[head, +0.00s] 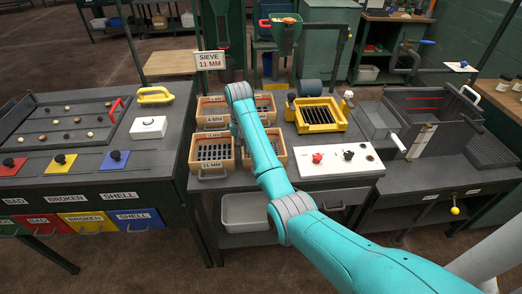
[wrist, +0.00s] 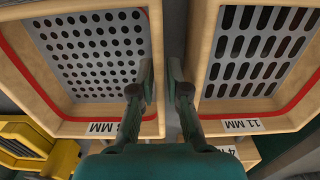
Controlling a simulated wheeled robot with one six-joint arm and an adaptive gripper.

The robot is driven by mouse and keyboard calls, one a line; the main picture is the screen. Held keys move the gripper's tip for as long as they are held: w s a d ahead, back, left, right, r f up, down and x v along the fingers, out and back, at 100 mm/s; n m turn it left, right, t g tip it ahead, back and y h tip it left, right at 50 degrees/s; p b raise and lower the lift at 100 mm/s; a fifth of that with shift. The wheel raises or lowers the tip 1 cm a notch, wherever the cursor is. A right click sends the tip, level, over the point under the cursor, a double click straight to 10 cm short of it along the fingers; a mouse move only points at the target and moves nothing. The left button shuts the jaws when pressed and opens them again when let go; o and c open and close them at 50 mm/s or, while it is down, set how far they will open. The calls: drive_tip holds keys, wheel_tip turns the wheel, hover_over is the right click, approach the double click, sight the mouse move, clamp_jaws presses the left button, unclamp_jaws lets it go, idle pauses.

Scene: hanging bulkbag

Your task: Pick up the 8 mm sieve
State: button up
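The 8 mm sieve is a wooden box with a plate of round holes. It fills the left of the wrist view (wrist: 98,128), its label partly covered by my gripper. In the head view it is the front right box (head: 284,154), partly behind my arm. My gripper (wrist: 161,72) is open, with one finger on each side of this box's right wall in the wrist view. I cannot tell whether the fingers touch the wall. The 11 mm sieve (wrist: 285,122), with slots, is just right of the fingers; in the head view it is front left (head: 212,173).
Two more sieve boxes stand behind, one at back left (head: 211,103). A yellow slotted tray (head: 339,112) is close by, also in the wrist view (wrist: 62,158). A white panel with red and black knobs (head: 335,168) lies in front of it. A sign reads "SIEVE 11 MM" (head: 209,60).

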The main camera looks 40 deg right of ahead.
drive_tip(key=shift+f, duration=0.7)
clamp_jaws()
